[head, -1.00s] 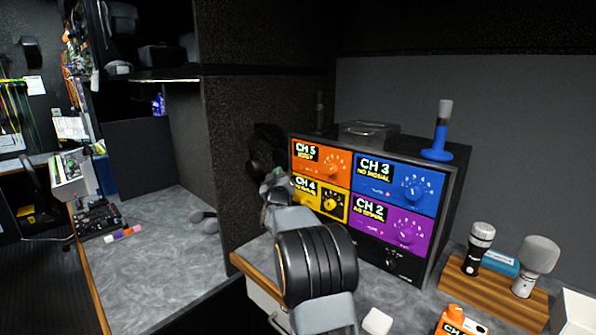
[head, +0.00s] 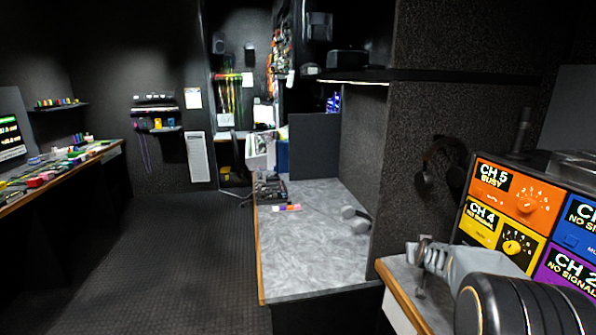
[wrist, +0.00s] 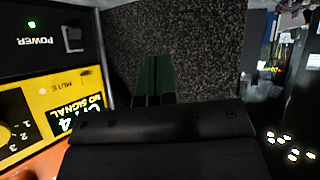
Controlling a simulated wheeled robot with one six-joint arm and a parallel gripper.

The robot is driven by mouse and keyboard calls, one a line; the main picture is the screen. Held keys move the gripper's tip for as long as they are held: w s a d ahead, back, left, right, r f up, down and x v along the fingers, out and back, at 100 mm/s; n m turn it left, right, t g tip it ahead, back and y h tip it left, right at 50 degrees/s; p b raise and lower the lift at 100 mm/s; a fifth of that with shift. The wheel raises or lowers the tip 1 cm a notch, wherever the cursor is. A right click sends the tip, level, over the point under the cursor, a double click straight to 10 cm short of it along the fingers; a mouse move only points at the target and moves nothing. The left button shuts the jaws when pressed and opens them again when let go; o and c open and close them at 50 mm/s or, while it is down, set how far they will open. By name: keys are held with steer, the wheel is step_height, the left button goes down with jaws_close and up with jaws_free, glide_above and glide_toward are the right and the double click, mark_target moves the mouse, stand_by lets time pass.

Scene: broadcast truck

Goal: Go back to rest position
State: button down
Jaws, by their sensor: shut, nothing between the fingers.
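My gripper (head: 424,258) is at the lower right of the head view, shut and empty, just left of the channel console. In the wrist view its two dark green fingers (wrist: 155,78) lie together with nothing between them. The channel console (head: 527,201) has an orange CH 5 panel, a yellow CH 4 panel, and blue and purple panels cut off by the right edge. The wrist view shows the yellow CH 4 panel (wrist: 25,112) upside down at the left. My arm hides the console's lower part.
A grey textured wall (head: 425,110) with hanging headphones (head: 440,165) stands behind my gripper. A grey counter (head: 300,255) in the middle holds a small mixer and grey headphones (head: 356,218). Open dark floor (head: 190,255) lies at left, beside a long cluttered desk (head: 60,170).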

steer(key=s+a+r+n+g+y+p, duration=0.1)
steer(key=s+a+r+g+p, duration=0.1)
steer(key=s+a, duration=0.4)
steer(key=s+a+r+g+y+p, duration=0.1)
steer(key=s+a+g+p, duration=0.1)
steer(key=s+a, duration=0.5)
steer(key=s+a+r+n+g+y+p, duration=0.1)
steer(key=s+a, duration=0.6)
steer(key=s, duration=0.8)
steer(key=shift+s+r+n+g+y+p, duration=0.3)
steer(key=shift+s+r+g+y+p, duration=0.15)
steer(key=shift+r+g, duration=0.5)
steer(key=shift+d+f, duration=0.1)
steer(key=shift+f, duration=0.05)
